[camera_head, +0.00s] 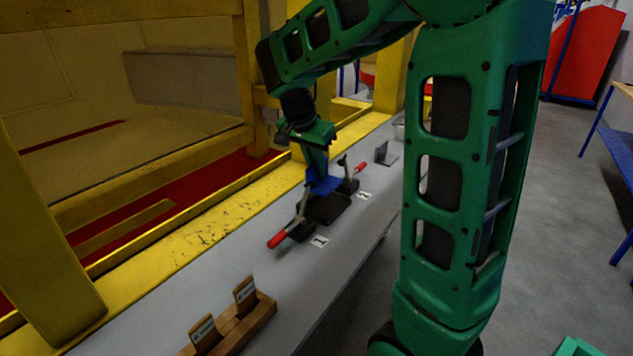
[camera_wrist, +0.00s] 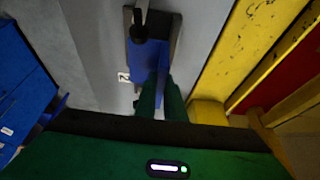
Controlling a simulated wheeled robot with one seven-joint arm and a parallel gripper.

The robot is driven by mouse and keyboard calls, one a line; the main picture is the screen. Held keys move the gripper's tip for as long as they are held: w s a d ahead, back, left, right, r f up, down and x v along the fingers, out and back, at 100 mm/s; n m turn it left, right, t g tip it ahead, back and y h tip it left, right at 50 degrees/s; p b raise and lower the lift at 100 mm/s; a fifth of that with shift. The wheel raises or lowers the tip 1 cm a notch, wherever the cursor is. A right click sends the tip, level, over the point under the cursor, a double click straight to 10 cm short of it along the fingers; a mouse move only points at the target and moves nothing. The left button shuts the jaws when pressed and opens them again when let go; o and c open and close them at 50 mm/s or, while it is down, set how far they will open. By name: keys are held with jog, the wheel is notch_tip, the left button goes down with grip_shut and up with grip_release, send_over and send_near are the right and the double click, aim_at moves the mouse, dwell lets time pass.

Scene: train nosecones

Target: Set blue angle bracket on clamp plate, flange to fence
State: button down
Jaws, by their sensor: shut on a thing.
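The blue angle bracket (camera_head: 325,185) is between the fingers of my gripper (camera_head: 316,172), which is shut on it. It is at the far part of the dark clamp plate (camera_head: 325,209); I cannot tell whether it touches the plate. In the wrist view the blue bracket (camera_wrist: 149,58) lies just beyond the green fingertips of my gripper (camera_wrist: 160,88), over a dark base. A toggle clamp with a red handle (camera_head: 277,240) stands at the plate's near end, and another red-handled clamp (camera_head: 359,168) at its far end. The fence is not clearly distinguishable.
A grey angle piece (camera_head: 384,154) stands farther along the grey bench (camera_head: 225,265). Labels 1 (camera_head: 319,241) and 2 (camera_head: 364,196) lie beside the plate. A wooden holder with cards (camera_head: 245,322) is in front. A yellow beam (camera_head: 190,232) runs along the left side.

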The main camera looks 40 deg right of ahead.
aim_at(316, 181)
jog(key=shift+f, duration=2.1)
jog(key=shift+f, duration=0.6)
jog(key=c, duration=1.8)
grip_release()
jog(key=shift+c, duration=0.2)
jog(key=shift+r, duration=0.55)
jog(key=v, duration=1.2)
jog(key=s+d+f+n+y, duration=0.1)
jog(key=s+f, duration=0.4)
jog(key=s, duration=0.8)
jog(key=s+d+f+n+g+y, duration=0.1)
jog(key=s+f+n+y, duration=0.2)
jog(key=s, duration=1.1)
notch_tip(316, 181, down, 3)
jog(key=n, duration=0.3)
jog(key=shift+n+g, duration=0.3)
